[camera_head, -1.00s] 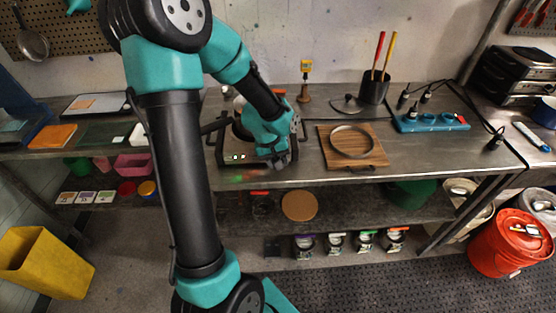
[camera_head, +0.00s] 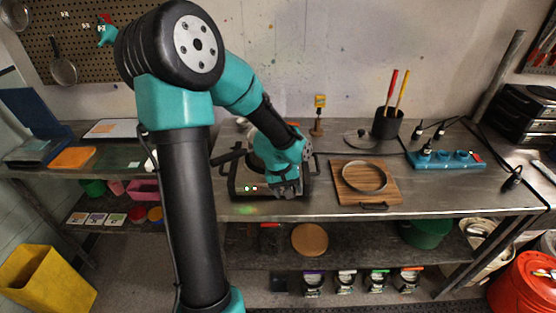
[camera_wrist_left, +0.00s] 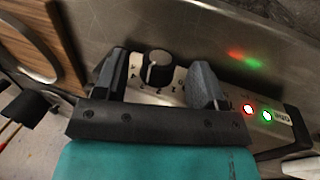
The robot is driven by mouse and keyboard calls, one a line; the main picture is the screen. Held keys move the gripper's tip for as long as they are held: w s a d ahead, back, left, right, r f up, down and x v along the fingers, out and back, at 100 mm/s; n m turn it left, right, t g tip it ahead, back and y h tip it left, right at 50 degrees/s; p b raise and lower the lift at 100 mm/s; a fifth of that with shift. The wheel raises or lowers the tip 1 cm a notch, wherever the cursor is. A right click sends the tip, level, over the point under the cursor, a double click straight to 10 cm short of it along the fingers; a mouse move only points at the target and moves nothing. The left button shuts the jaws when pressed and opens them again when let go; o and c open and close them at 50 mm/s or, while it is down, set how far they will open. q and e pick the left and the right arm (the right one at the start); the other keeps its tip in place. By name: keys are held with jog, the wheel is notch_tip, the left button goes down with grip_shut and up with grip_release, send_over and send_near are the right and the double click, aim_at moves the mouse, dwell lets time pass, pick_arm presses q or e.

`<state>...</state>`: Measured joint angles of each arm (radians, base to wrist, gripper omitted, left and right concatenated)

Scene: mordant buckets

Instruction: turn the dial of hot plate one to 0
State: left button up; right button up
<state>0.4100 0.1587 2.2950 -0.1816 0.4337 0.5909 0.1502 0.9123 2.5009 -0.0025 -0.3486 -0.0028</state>
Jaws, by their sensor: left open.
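Hot plate one (camera_head: 240,188) stands on the steel bench, with a pot on it partly hidden by my left arm. In the left wrist view its front panel (camera_wrist_left: 225,103) carries a black dial (camera_wrist_left: 157,66) with a pale pointer line and printed marks. A red light and a green light glow beside the dial. My left gripper (camera_wrist_left: 160,80) is open, with one finger on each side of the dial. I cannot tell whether the fingers touch it. In the head view my left gripper (camera_head: 286,190) is at the hot plate's front right. My right gripper is not in view.
A wooden board (camera_head: 350,192) with a metal ring lies right of the hot plate. A black cup (camera_head: 386,124) with red and yellow handles and a blue rack (camera_head: 440,160) stand farther right. A yellow bin (camera_head: 45,270) is on the floor at left.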

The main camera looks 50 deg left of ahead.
pick_arm(q)
jog(key=v, duration=1.5)
jog(key=shift+s+r, duration=0.1)
jog(key=shift+s, duration=0.05)
jog(key=shift+c, duration=0.3)
